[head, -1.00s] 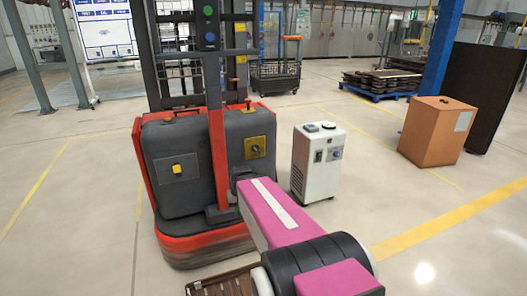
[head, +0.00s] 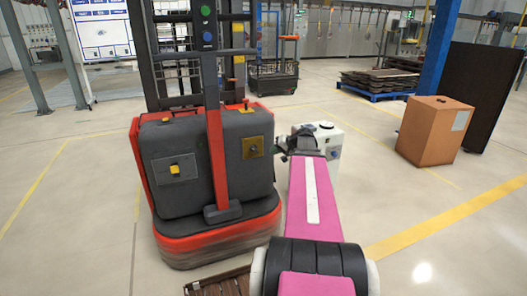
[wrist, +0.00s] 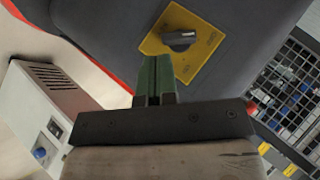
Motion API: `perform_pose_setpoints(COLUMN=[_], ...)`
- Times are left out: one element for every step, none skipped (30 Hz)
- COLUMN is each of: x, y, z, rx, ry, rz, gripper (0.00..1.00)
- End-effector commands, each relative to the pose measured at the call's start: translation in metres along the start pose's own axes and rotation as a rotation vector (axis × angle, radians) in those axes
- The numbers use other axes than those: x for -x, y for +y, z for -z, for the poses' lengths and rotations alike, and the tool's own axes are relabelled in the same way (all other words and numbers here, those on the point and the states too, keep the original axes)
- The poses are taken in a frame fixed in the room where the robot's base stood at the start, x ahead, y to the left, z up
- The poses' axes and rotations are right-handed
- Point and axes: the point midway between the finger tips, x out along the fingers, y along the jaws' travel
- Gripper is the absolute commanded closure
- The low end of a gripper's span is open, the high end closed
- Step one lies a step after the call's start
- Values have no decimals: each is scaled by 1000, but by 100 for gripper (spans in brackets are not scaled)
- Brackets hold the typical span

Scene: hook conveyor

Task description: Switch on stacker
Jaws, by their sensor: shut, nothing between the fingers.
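The stacker (head: 190,215) is a red and dark grey machine with an upright red post, at left of centre in the head view. On its grey body is a yellow plate (head: 253,147) with a rotary switch. In the wrist view the yellow plate (wrist: 163,45) carries a dark grey knob (wrist: 178,39). My gripper (wrist: 157,62) has green fingers, shut together and empty, with their tips at the lower left of the knob in the picture. A gap to the panel cannot be judged. In the head view my gripper (head: 283,146) is small and partly hidden, just right of the plate.
A white cabinet (head: 325,132) stands behind my arm, partly hidden; it also shows in the wrist view (wrist: 30,110). A second yellow switch (head: 175,169) is on the stacker's left panel. A cardboard box (head: 433,130) and a dark panel (head: 485,95) stand right. Floor between is clear.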

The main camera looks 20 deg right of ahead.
Motion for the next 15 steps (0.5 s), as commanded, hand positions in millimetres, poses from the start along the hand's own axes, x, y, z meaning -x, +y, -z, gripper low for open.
perform_pose_setpoints(x=[11,17,24,29,34,39,42,44,47,48,49,50,50,50,50], y=[5,7,8,9,10,11,12,12,12,13,13,13,13,13,13], z=[15,21,28,33,37,42,44,46,48,50,50,51,51,51,51], rx=[-2,-3,-3,-2,-2,-1,-2,-2,-1,-1,-1,-1,-1,-1,-1], ry=[30,46,65,77,89,101,109,115,121,125,127,129,129,130,129], rz=[19,29,44,52,60,68,74,79,83,85,86,88,88,89,89], gripper=[100,100,100,100,100,100,100,100,100,100,100,100,100,100,100])
